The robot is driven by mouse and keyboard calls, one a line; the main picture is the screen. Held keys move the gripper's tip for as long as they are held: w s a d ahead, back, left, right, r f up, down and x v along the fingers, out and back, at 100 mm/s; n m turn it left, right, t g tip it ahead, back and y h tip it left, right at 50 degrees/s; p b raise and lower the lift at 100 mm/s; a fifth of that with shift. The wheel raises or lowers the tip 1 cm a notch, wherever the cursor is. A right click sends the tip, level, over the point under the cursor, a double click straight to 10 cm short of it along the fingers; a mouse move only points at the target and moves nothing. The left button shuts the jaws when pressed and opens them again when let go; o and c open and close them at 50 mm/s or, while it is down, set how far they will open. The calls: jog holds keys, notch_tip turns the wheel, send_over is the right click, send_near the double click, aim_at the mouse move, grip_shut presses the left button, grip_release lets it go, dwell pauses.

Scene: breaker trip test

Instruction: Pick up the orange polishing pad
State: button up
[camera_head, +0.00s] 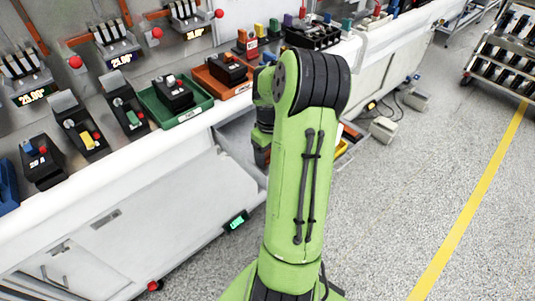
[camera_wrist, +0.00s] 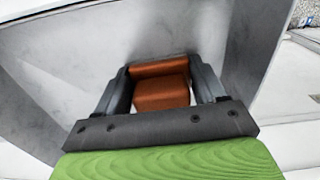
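An orange block (camera_wrist: 162,94), which looks like the polishing pad, lies between the two fingers of my gripper (camera_wrist: 160,80) in the wrist view. A darker orange strip shows along its far edge. The fingers stand apart, one on each side of the orange; a thin pale gap shows by the right finger. I cannot tell whether they press on it or only surround it. In the head view my arm hides the fingertips and the pad; the wrist end (camera_head: 263,140) is down beside the front edge of the bench.
Smooth grey metal surfaces surround the gripper in the wrist view. The white bench (camera_head: 120,165) runs along the left with breakers, a green tray (camera_head: 195,112) and an orange tray (camera_head: 240,88). Grey boxes (camera_head: 383,129) stand on the floor. Open floor lies right of my arm.

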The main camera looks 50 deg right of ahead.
jog(key=c, duration=0.6)
notch_tip(320, 180, up, 10)
jog(key=p, duration=0.3)
